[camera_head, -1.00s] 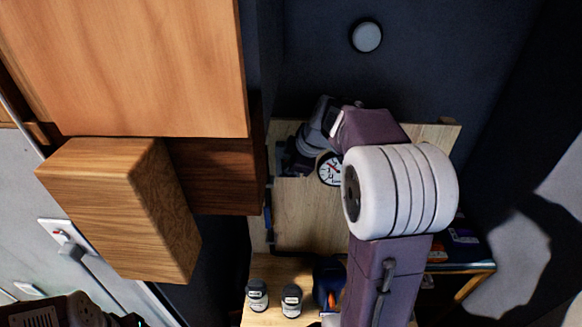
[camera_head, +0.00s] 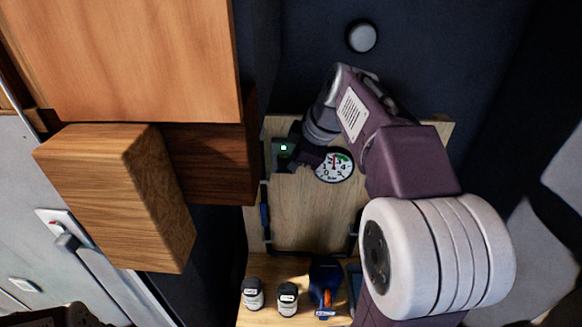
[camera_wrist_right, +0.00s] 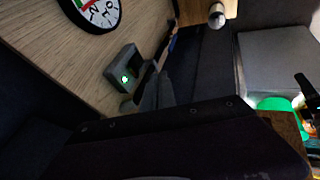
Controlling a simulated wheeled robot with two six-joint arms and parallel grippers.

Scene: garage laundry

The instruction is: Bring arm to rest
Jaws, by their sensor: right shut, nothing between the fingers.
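My right arm comes in from the lower right in the head view. My right gripper (camera_head: 298,160) is over the wooden back panel (camera_head: 310,215), just below a small box with a lit green spot (camera_head: 284,148). A round gauge (camera_head: 334,165) is to its right. In the right wrist view, the dark fingers (camera_wrist_right: 160,92) are shut and empty, close to the grey box with the green light (camera_wrist_right: 125,79). I cannot tell whether they touch it. The gauge (camera_wrist_right: 99,10) is cut off at the top. My left gripper is out of view.
Two small bottles (camera_head: 253,293) (camera_head: 288,298) and a blue tool with orange (camera_head: 325,285) stand on a wooden shelf (camera_head: 255,322) below. Wooden cabinets (camera_head: 130,60) are at the left. A round light knob (camera_head: 361,37) is on the dark surface above.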

